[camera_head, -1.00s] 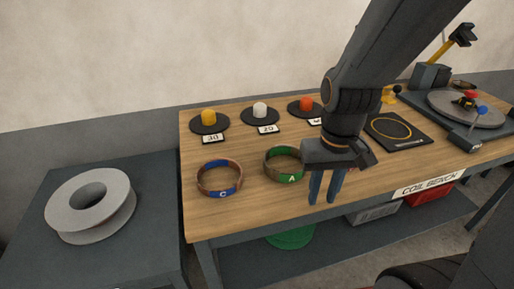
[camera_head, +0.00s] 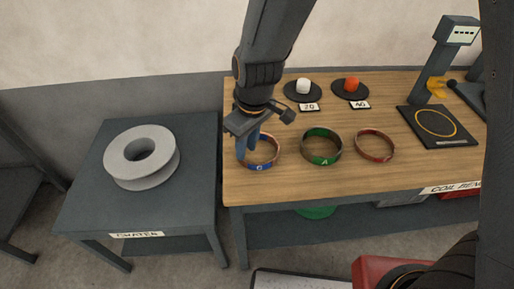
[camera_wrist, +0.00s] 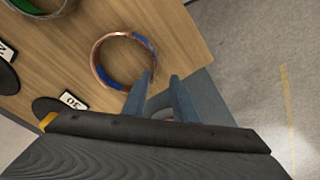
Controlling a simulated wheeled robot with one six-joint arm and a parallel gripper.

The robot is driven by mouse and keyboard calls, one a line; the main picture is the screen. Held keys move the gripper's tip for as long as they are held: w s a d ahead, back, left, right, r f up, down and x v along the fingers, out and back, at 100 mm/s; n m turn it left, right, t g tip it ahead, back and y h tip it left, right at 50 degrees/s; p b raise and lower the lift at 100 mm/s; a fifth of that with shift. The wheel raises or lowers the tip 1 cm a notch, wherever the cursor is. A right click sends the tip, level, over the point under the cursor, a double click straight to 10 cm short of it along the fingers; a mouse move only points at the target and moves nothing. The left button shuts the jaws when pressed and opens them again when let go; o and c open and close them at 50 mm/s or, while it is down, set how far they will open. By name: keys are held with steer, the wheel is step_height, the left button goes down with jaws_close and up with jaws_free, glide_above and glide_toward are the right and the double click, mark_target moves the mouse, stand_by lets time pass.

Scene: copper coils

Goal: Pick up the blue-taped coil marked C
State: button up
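The blue-taped coil marked C (camera_head: 260,167) lies flat near the left front corner of the wooden bench, its letter facing the front. It also shows in the wrist view (camera_wrist: 97,65) as a copper ring with blue tape on part of it. My gripper (camera_head: 248,148) points down over the coil's left rear side in the head view and hides part of it. In the wrist view my fingers (camera_wrist: 165,77) are apart with nothing held between them. One fingertip overlaps the edge of the ring in the picture; I cannot tell whether they touch.
A green coil marked A (camera_head: 321,158) and a reddish coil (camera_head: 375,156) lie to the right. Discs with a white knob (camera_head: 303,87) and an orange knob (camera_head: 351,84) stand behind. A grey spool (camera_head: 141,158) sits on the left table (camera_head: 90,205). A gap separates table and bench.

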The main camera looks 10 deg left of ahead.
step_height(320, 180, down, 2)
steer(key=shift+w+a+f, duration=0.1)
steer(key=shift+w+a+f+p, duration=0.15)
steer(key=shift+w+f+p, duration=0.1)
steer(key=shift+f, duration=0.35)
steer(key=shift+w+a+f+p, duration=0.1)
steer(key=shift+w+f+p, duration=0.15)
steer(key=shift+f, duration=0.4)
steer(key=shift+w+a+f+p, duration=0.15)
steer(key=shift+f+p, duration=0.15)
steer(key=shift+f, duration=0.3)
steer(key=shift+w+a+f, duration=0.1)
steer(key=shift+f, duration=0.5)
jaws_close()
